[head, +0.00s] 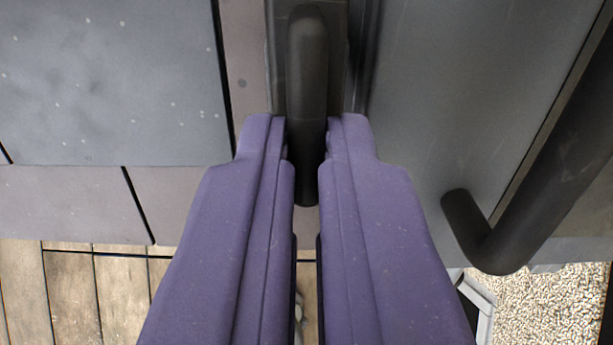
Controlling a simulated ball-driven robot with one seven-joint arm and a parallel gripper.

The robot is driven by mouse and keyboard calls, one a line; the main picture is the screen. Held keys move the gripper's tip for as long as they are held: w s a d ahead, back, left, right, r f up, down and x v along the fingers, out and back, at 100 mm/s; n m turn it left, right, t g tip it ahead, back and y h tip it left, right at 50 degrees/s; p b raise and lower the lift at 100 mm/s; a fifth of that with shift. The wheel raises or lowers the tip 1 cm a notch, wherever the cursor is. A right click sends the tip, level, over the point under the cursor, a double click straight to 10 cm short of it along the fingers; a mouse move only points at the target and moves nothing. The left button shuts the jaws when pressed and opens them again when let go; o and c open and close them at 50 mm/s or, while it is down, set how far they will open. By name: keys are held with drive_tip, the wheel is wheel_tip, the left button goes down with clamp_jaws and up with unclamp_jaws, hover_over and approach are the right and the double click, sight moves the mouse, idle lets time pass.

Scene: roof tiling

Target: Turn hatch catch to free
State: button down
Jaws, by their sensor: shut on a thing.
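The hatch catch (307,75) is a dark, rounded lever on a dark backing plate (277,70) at the top middle of the head view. It points down the picture, its lower end between my fingers. My gripper (306,140) has two purple fingers, one on each side of the lever, and is shut on it. The finger pads hide part of the lever's sides. The dark grey hatch panel (450,90) is to the right of the catch.
A thick dark bar handle (545,190) bends out from the panel at right, close to my right finger. Grey tiles (110,80) lie at left. Wooden boards (75,290) show at lower left and pale gravel (550,305) at lower right.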

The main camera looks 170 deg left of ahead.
drive_tip(key=c, duration=1.2)
unclamp_jaws()
drive_tip(key=p+v, duration=0.2)
drive_tip(key=v, duration=0.5)
drive_tip(key=shift+s+r, duration=0.25)
drive_tip(key=shift+r, duration=0.05)
